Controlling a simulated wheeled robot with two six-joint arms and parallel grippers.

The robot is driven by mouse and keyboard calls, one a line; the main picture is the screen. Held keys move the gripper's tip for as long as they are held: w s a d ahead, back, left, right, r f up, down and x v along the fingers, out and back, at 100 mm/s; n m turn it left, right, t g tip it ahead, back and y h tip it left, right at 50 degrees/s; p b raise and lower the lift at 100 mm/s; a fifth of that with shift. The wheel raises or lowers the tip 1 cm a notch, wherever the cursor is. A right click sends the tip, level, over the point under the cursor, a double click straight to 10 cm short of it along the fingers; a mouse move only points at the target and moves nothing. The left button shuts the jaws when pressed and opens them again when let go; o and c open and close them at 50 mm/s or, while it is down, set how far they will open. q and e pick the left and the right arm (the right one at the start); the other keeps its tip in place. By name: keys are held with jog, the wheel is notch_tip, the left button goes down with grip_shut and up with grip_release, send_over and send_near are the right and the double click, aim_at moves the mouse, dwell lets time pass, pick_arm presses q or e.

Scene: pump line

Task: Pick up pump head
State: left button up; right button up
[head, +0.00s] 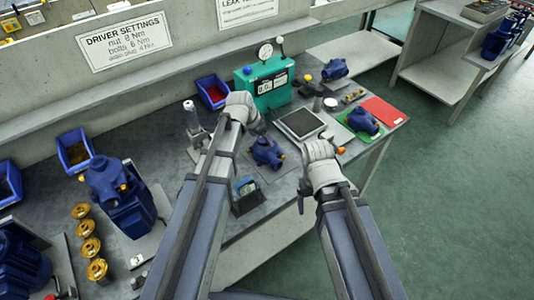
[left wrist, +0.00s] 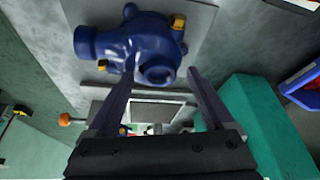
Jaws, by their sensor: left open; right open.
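A blue pump head (head: 267,152) with yellow fittings rests on a grey plate on the bench in the head view. My left gripper (head: 256,124) is above and just behind it; its fingertips are hard to make out there. In the left wrist view the pump head (left wrist: 125,42) is large, in front of my open left fingers (left wrist: 161,76), with its round port near the gap between the tips. Nothing is gripped. My right gripper (head: 320,155) hangs to the right of the pump head, near the bench's front edge, open and apparently empty.
A teal tester with a gauge (head: 265,82) stands close behind my left gripper. A dark-topped scale (head: 300,123) lies to the right. Another blue pump head (head: 362,121) sits on a green mat. A large blue pump (head: 118,196) and brass parts (head: 88,247) stand left.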

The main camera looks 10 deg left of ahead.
pick_arm(q)
jog(key=shift+c, duration=0.3)
grip_shut()
dwell(0.3)
